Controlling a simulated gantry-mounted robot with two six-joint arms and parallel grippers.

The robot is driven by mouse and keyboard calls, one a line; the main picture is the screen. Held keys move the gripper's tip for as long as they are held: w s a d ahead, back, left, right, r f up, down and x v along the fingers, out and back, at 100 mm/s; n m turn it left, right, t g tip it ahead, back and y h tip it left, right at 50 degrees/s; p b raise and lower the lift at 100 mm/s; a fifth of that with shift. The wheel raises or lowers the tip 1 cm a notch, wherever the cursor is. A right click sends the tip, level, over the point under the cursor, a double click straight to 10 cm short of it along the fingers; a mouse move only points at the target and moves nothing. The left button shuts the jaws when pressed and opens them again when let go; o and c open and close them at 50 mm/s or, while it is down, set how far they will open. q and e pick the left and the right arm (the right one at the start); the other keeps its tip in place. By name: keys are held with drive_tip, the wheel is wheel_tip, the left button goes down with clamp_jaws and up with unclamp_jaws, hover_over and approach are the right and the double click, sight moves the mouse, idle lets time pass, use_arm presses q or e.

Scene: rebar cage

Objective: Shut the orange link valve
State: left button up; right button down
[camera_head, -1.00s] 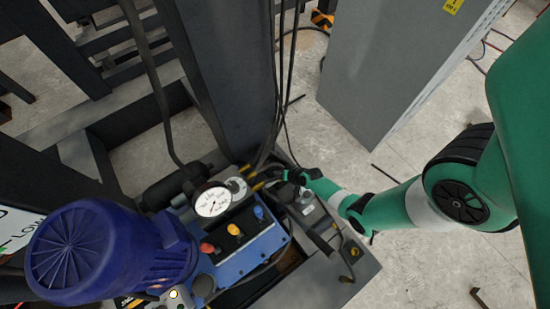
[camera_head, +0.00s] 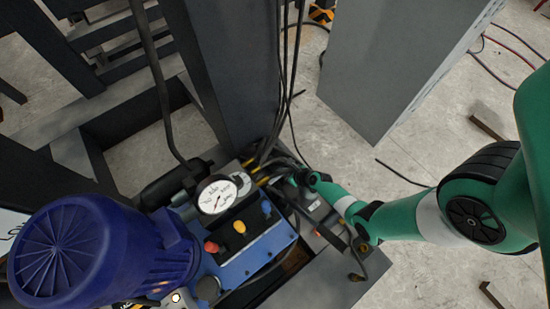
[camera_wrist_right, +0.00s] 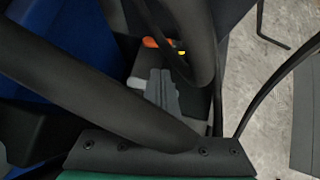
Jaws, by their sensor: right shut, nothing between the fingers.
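A small orange part (camera_wrist_right: 151,42), which looks like the orange valve's handle, shows in the right wrist view, partly covered by a thick black hose. I cannot tell which way it is turned. The grey fingers of my right gripper (camera_wrist_right: 162,76) are shut and empty, just below the orange part in that view; I cannot tell whether they touch it. In the head view my right arm (camera_head: 345,204) reaches in from the right to the hoses beside the blue pump block, and its fingertips are hard to make out. My left gripper is not in view.
The blue block (camera_head: 262,246) carries red, yellow and blue knobs and a white dial gauge (camera_head: 217,197). A big blue motor (camera_head: 85,255) stands left of it. Black hoses (camera_wrist_right: 185,30) crowd my right gripper. A grey cabinet (camera_head: 385,70) stands behind; floor at right is mostly open.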

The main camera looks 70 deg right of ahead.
sight(265, 163)
drive_tip(key=b+x, duration=0.7)
drive_tip(key=x, duration=0.2)
drive_tip(key=shift+a+f, duration=0.15)
drive_tip(key=shift+w, duration=0.3)
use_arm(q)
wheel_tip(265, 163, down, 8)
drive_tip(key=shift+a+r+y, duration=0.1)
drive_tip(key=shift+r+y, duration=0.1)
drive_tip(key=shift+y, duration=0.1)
